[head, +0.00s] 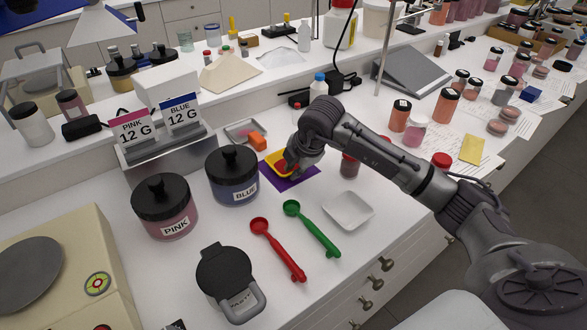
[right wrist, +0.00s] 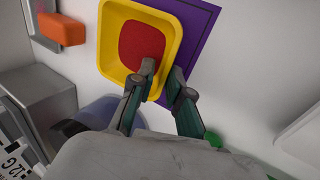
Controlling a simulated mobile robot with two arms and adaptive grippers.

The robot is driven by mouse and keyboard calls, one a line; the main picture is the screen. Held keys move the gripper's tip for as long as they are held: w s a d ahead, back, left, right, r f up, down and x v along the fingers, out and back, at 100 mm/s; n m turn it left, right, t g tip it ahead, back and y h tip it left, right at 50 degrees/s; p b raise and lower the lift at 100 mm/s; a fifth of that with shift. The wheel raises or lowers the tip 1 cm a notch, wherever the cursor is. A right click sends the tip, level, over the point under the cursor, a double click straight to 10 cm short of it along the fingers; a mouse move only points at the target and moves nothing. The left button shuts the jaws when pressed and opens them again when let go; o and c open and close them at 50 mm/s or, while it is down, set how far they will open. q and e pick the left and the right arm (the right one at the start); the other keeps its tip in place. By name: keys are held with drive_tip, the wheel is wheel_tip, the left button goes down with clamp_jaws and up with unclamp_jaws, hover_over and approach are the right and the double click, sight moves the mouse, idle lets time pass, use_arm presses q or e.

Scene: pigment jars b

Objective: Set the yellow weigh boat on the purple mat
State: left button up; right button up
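The yellow weigh boat (head: 271,156) holds red powder and sits over the left and far part of the purple mat (head: 291,181). In the right wrist view the boat (right wrist: 112,40) overlaps the mat (right wrist: 205,45), whose right side shows bare. I cannot tell whether the boat touches the mat or is slightly above it. My right gripper (head: 287,170) is at the boat's near right side. In the right wrist view its fingers (right wrist: 164,72) straddle the boat's wall, one inside and one outside, and look closed on it. My left gripper is not in view.
An orange block (head: 257,142) and a grey tray (head: 240,128) lie behind the mat. The blue jar (head: 232,175) stands left, the green scoop (head: 312,229) and red scoop (head: 278,250) in front. A white weigh boat (head: 349,211) lies to the right.

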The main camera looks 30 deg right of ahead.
drive_tip(key=b+v, duration=0.1)
drive_tip(key=v, duration=1)
drive_tip(key=shift+r, duration=0.2)
drive_tip(key=shift+r, duration=0.1)
